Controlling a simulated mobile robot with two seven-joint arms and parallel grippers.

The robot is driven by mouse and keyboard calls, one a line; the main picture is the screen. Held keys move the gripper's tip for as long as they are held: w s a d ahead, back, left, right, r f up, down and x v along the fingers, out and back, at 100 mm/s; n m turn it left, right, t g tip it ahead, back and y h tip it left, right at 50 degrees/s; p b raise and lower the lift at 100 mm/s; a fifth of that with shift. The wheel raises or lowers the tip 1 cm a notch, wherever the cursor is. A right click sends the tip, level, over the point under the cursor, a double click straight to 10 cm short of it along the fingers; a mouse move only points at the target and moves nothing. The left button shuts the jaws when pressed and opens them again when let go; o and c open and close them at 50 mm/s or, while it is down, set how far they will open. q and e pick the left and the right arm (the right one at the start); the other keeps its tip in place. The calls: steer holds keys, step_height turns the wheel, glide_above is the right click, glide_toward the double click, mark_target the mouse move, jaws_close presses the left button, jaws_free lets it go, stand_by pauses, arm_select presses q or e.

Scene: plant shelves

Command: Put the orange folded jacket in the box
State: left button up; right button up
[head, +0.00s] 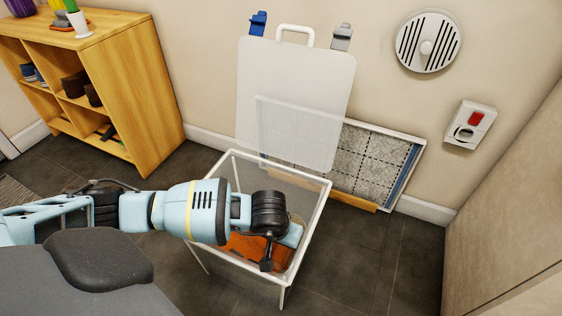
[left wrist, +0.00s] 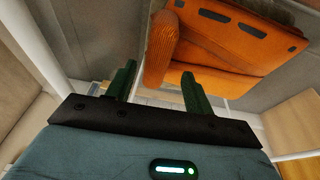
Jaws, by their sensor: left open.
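The orange folded jacket (head: 246,246) lies low inside the white-framed, see-through box (head: 318,196), partly hidden by my left arm. In the left wrist view the jacket (left wrist: 225,42) is a thick orange fold with dark patches, ahead of my fingers. My left gripper (left wrist: 160,82) is open, with nothing between its two green fingers. It is over the box in the head view, where my wrist hides its fingertips. One finger overlaps the jacket's near edge in the left wrist view; I cannot tell if they touch. My right gripper is out of view.
A wooden shelf unit (head: 150,90) stands at the left. A translucent panel (head: 295,95) with a handle hangs behind the box. A framed grey panel (head: 365,160) leans on the wall. Dark floor (head: 375,255) is clear right of the box, before a pale cabinet (head: 510,230).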

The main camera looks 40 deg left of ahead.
arm_select(q)
steer(key=shift+s+a+f, duration=0.15)
steer(key=shift+s+f, duration=0.2)
steer(key=shift+f, duration=0.05)
steer(key=shift+r+p, duration=0.25)
steer(key=shift+p, duration=0.1)
steer(key=w+p+v, duration=0.1)
steer(key=p+v, duration=0.4)
steer(key=v, duration=0.7)
steer(key=shift+r, duration=0.4)
steer(key=shift+s, duration=0.1)
